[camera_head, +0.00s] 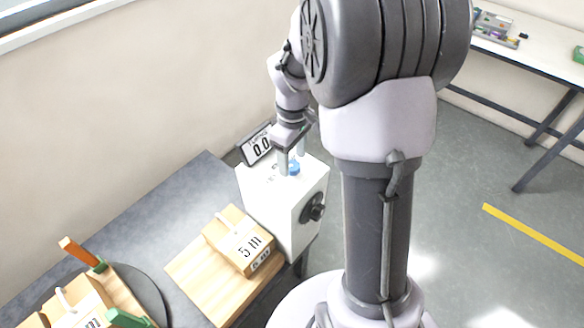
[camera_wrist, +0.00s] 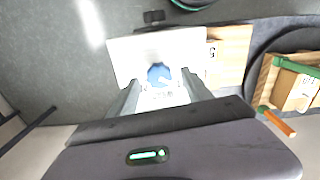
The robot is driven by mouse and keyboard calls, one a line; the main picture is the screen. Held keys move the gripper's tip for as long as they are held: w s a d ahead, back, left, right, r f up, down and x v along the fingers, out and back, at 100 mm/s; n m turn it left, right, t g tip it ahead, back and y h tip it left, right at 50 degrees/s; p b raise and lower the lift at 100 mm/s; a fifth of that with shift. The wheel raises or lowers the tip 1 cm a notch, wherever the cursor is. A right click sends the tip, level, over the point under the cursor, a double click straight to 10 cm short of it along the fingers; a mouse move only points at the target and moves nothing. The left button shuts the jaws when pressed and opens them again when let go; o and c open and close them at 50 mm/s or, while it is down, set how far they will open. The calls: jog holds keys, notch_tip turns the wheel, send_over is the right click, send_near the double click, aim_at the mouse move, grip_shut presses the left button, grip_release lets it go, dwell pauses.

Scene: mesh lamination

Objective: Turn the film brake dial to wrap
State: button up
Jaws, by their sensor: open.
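The film brake dial is a small blue knob (camera_head: 294,168) on top of a white box (camera_head: 268,203). It also shows in the wrist view as a blue knob (camera_wrist: 158,74) with a pale mark on it. My gripper (camera_head: 290,163) is over the top of the box, pointing down, with its fingers on either side of the blue knob. In the wrist view my gripper (camera_wrist: 160,90) is open, with the knob between and just beyond the fingertips. I cannot tell whether a finger touches it. The lettering around the knob is too small to read.
A display reading 0.0 (camera_head: 260,146) stands at the back of the box. A black knob (camera_head: 313,207) is on its side. A wooden block marked 5 m (camera_head: 244,243) sits on a board to the left. More wooden pieces lie on a dark round plate (camera_head: 152,290).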

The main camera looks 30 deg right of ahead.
jog(key=shift+f, duration=0.85)
grip_shut()
jog(key=shift+m, duration=0.4)
jog(key=m+p, duration=0.1)
jog(key=m, duration=0.3)
jog(key=shift+m, duration=0.4)
jog(key=m, duration=0.6)
